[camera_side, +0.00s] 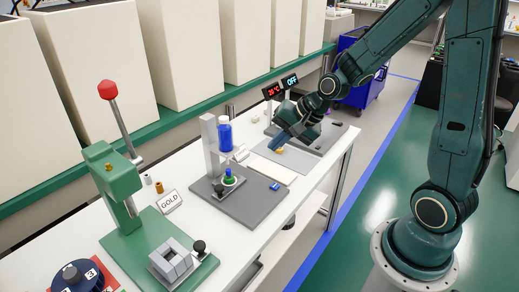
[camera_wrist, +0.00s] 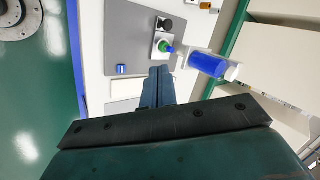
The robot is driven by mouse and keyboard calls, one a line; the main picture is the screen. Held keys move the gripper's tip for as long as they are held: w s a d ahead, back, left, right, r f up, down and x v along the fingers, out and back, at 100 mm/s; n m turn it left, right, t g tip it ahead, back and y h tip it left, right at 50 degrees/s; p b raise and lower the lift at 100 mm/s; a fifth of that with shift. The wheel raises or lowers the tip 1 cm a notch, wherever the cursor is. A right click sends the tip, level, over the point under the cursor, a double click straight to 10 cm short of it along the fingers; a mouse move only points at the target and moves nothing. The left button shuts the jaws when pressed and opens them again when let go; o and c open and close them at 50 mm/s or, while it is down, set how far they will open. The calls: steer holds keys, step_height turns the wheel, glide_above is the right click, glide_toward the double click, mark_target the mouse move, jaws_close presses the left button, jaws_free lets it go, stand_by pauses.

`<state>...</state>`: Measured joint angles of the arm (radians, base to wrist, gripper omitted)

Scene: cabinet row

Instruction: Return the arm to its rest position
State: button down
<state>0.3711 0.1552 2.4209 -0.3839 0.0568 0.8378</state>
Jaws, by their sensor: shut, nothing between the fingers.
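My gripper (camera_side: 279,141) is over the far part of the white bench, above a grey plate (camera_side: 284,162). Its blue fingers point down and are shut and empty. In the wrist view the shut fingers of my gripper (camera_wrist: 158,72) show at the centre, with the bench beyond them. A small yellow piece (camera_side: 280,151) lies close to the fingertips in the side view; I cannot tell whether they touch.
A grey stand (camera_side: 211,145) with a blue bottle (camera_side: 225,136) stands mid-bench beside my gripper. A green press (camera_side: 112,180) is nearer the camera. Two displays (camera_side: 290,80) stand behind my gripper. A blue cart (camera_side: 360,92) is on the floor beyond.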

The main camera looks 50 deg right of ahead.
steer(key=s+a+r+n+h, duration=0.1)
steer(key=s+a+r+n, duration=0.1)
steer(key=s+r+n, duration=0.4)
steer(key=s+a+r+n+g+h, duration=0.1)
steer(key=s+r+n, duration=0.5)
steer(key=s, duration=0.7)
steer(key=shift+s+a+r, duration=0.4)
steer(key=shift+a+r, duration=0.15)
steer(key=shift+r, duration=0.15)
